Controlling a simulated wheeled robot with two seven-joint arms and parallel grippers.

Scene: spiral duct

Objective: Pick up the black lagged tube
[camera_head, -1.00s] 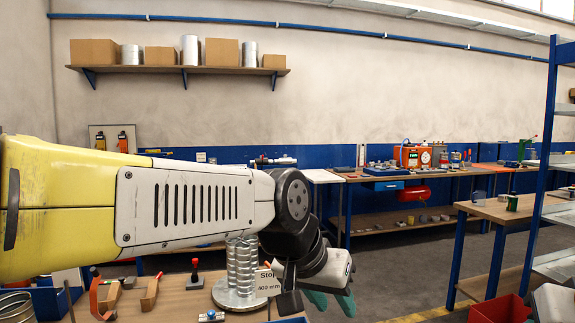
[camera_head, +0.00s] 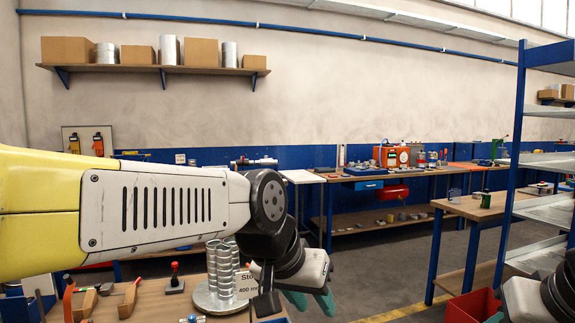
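I cannot make out a black lagged tube in the head view. My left arm crosses from the left, and my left gripper (camera_head: 311,301) hangs past the near workbench's right end. Its two teal fingers stand apart with nothing visible between them; their tips are near the bottom of the picture. Part of my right arm's dark and white end shows at the bottom right corner. Only a bit of teal shows there, so the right gripper's fingers are mostly cut off.
The near workbench (camera_head: 158,305) holds shiny spiral duct pieces (camera_head: 221,266) on a round metal plate, a "400 mm" sign (camera_head: 247,286), a red-knobbed lever (camera_head: 175,278) and wooden-handled tools. A red bin (camera_head: 470,307) and blue-framed rack (camera_head: 517,150) stand right. Open floor lies between benches.

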